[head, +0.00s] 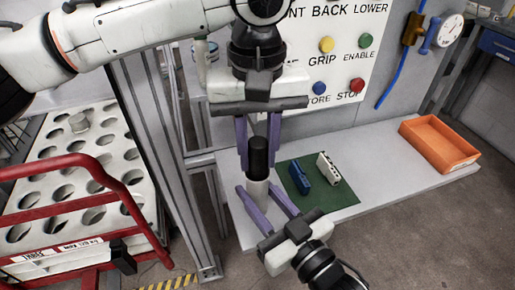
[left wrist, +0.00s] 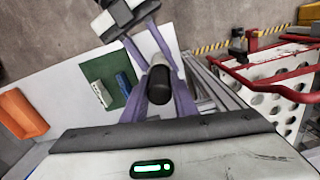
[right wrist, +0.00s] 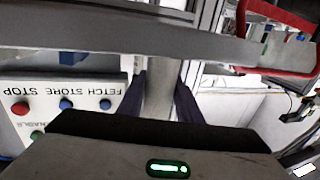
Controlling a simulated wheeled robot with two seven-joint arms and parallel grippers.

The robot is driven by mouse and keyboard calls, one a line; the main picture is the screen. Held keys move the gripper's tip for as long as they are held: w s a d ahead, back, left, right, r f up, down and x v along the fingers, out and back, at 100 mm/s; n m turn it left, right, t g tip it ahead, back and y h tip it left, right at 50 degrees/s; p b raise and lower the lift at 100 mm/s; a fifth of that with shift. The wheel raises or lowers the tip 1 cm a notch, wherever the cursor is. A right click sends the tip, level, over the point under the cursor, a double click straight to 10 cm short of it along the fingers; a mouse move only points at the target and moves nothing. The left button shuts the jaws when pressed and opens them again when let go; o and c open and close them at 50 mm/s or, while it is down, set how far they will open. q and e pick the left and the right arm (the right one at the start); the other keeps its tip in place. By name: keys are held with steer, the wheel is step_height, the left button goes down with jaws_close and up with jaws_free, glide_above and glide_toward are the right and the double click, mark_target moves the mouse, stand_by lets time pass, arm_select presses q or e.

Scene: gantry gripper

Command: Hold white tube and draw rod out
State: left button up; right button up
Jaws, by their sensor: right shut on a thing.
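The white tube (head: 256,196) stands upright over the grey bench, with the black rod (head: 258,153) projecting from its top. My right gripper (head: 255,189) is shut on the white tube, one purple finger on each side. The tube also shows between its fingers in the right wrist view (right wrist: 159,95). My left gripper (head: 258,163) points down from above, its fingers open on either side of the black rod. In the left wrist view the rod's round end (left wrist: 159,84) lies between the fingers, with small gaps showing. The tube's lower end is partly hidden.
A green mat (head: 333,194) with a blue block (head: 300,177) and a white block (head: 328,169) lies right of the tube. An orange tray (head: 438,143) sits farther right. A metal post (head: 168,150) and a red-railed cart (head: 85,210) stand left. A button panel (head: 336,58) is behind.

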mark_target(258, 141)
arm_select(q)
jaws_close()
steer(key=shift+r, duration=1.55)
arm_select(e)
steer(key=shift+f, duration=0.15)
arm_select(q)
steer(key=shift+r, duration=0.25)
steer(key=shift+r, duration=1.45)
steer(key=shift+r, duration=1.35)
steer(key=shift+r, duration=0.1)
steer(key=shift+r, duration=1.35)
